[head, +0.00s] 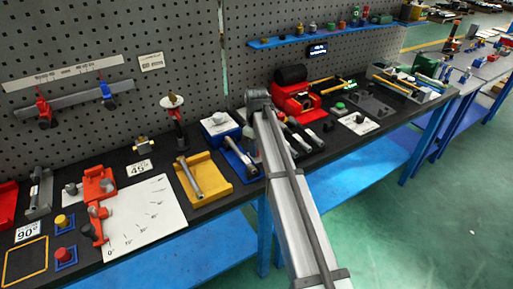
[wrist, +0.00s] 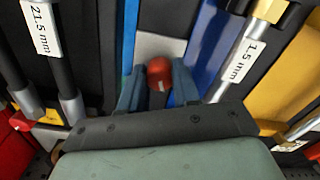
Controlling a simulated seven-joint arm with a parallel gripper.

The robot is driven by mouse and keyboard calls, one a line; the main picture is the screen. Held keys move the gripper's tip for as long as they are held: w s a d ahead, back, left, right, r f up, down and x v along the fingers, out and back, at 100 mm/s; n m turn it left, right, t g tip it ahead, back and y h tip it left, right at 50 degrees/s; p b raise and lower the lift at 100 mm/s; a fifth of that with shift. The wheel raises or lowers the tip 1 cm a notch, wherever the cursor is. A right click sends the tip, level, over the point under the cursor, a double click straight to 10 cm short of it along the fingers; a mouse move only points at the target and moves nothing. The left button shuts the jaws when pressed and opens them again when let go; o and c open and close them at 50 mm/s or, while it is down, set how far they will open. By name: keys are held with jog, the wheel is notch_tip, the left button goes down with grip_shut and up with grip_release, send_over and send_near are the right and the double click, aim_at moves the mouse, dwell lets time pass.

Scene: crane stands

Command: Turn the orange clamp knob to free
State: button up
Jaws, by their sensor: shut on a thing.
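The orange clamp knob (wrist: 158,72) shows in the wrist view as a round, orange-red, slightly blurred ball. My gripper (wrist: 158,82) has its two blue-grey fingers on either side of the knob and is shut on it. A pale grey-white block (wrist: 160,47) lies just beyond the knob. Whatever the knob is mounted on is mostly hidden by the fingers and palm. In the head view my arm reaches to the back of the bench, and its links hide the fingertips and the knob.
A tool labelled 1.5 mm (wrist: 240,62) lies close on the right in the wrist view, and one labelled 21.5 mm (wrist: 42,28) on the left. In the head view a yellow tray (head: 217,187) holds a metal bar. The grey pegboard (head: 180,50) rises behind the bench.

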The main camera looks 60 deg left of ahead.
jog(key=shift+n, duration=2.2)
jog(key=o, duration=1.1)
jog(key=shift+c, duration=0.2)
notch_tip(320, 180, up, 14)
jog(key=shift+f, duration=0.1)
